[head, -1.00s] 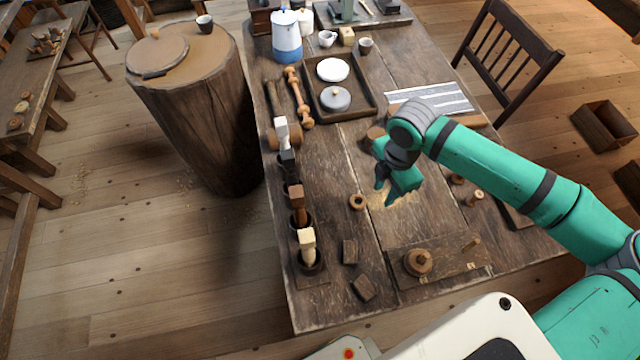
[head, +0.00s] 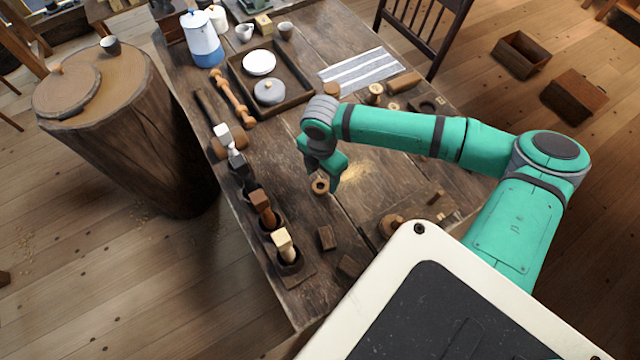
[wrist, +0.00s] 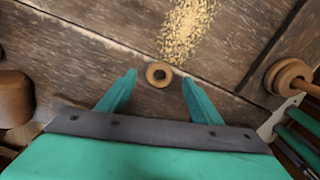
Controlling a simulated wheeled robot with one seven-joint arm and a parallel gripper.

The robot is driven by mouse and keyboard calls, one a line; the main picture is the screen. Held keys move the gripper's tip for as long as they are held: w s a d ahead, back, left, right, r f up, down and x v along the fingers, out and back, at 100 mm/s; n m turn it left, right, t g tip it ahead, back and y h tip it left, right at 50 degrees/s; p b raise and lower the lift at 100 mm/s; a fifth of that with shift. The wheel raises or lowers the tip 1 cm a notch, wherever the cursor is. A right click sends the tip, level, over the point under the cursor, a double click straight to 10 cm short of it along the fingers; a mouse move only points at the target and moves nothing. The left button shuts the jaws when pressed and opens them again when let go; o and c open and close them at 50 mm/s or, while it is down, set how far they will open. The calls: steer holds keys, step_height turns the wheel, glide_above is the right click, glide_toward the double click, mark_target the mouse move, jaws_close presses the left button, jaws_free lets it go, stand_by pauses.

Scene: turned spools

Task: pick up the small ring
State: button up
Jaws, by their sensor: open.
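The small ring (head: 320,186) is a brown wooden ring with a dark hole, lying flat on the wooden table. In the wrist view the ring (wrist: 159,74) shows just beyond and between the tips of my gripper (wrist: 158,80). My gripper (head: 322,174) is open and empty, with its two green fingers apart on either side of the ring's line. In the head view it hangs just above the ring and partly overlaps it. The height between the fingertips and the ring is hard to tell.
A patch of sawdust (wrist: 188,28) lies beyond the ring. A wooden board with a round spool (head: 391,226) is nearer to my body. Several tools stand in a holder (head: 286,262) along the left table edge. A tray (head: 297,100) with dishes is farther back. Dark blocks (head: 327,238) lie nearby.

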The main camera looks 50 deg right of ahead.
mark_target(322, 188)
step_height(322, 188, down, 3)
steer(key=shift+f, duration=0.2)
steer(key=shift+w, duration=0.1)
steer(key=c, duration=1.1)
step_height(322, 188, up, 10)
steer(key=shift+r, duration=0.1)
steer(key=shift+f, duration=0.2)
